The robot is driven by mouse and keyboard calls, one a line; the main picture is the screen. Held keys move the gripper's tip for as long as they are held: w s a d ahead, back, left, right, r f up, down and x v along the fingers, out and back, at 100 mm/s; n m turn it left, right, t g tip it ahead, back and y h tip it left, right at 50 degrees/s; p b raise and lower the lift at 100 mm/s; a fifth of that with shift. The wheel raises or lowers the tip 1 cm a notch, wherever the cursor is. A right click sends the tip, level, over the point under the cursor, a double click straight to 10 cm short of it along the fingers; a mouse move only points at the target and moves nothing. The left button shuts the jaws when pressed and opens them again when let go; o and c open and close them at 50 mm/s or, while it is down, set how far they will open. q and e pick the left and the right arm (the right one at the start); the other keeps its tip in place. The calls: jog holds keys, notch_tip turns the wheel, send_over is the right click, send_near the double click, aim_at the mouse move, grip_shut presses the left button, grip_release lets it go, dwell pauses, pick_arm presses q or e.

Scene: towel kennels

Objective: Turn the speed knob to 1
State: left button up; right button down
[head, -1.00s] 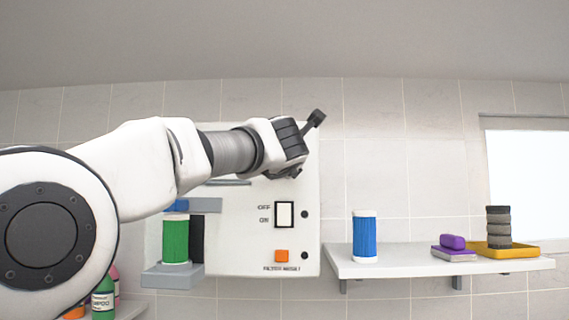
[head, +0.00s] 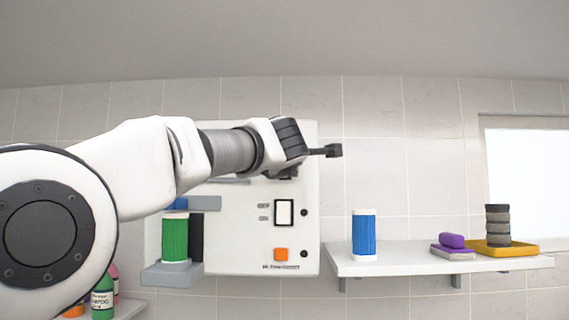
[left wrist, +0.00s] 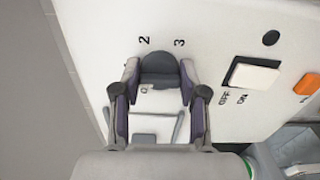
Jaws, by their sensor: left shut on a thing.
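The dark grey speed knob (left wrist: 160,62) sits on the white panel in the left wrist view. My left gripper (left wrist: 160,72) has its fingers on both sides of it and is shut on it. The numbers 2 and 3 are printed beyond the knob; another small mark between the fingers is partly covered and unreadable. In the head view my left wrist hides the knob on the white machine (head: 250,238); only a bit of the left gripper (head: 288,173) shows. My right gripper is in neither view.
A white OFF/ON rocker switch (head: 284,213) and an orange button (head: 281,254) are below the wrist. A green cylinder (head: 174,238) stands on the machine's grey ledge. A shelf (head: 395,264) at right holds a blue cylinder (head: 364,236) and a yellow tray (head: 525,249).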

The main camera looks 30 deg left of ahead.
pick_arm(q)
jog(key=shift+w+f, duration=0.1)
jog(key=shift+f, duration=0.25)
jog(key=o, duration=1.2)
jog(key=shift+c, duration=0.2)
jog(key=shift+s+d+r, duration=0.2)
jog(key=shift+r, duration=0.05)
